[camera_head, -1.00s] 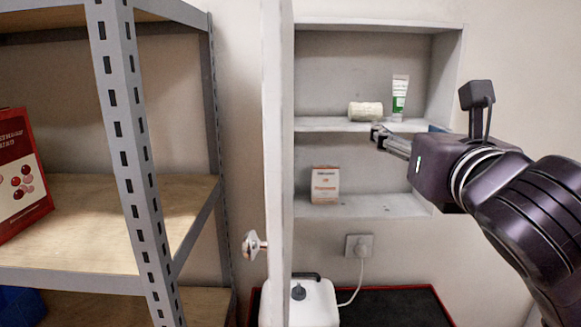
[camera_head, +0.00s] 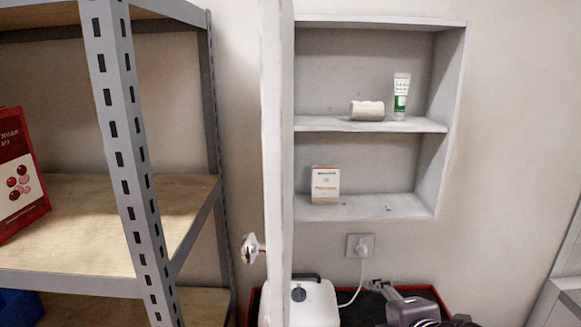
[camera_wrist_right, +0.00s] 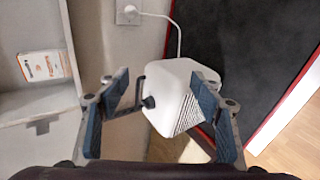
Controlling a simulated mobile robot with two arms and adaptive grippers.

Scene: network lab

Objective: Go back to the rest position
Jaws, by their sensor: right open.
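My right gripper (camera_head: 382,287) is low in the head view, in front of the dark red-edged surface. In the right wrist view its two fingers (camera_wrist_right: 160,112) are spread wide with nothing between them. Beyond them is a white appliance with a dark handle (camera_wrist_right: 178,95), which also shows at the bottom of the head view (camera_head: 312,303); the gripper is apart from it. My left gripper is in neither view.
A wall cabinet (camera_head: 468,75) with its door (camera_head: 277,150) open holds a white roll (camera_head: 367,110), a green-white tube (camera_head: 401,95) and a small box (camera_head: 326,184). A metal shelving unit (camera_head: 128,140) with a red box (camera_head: 20,180) stands left. A plugged socket (camera_head: 359,246) is below the cabinet.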

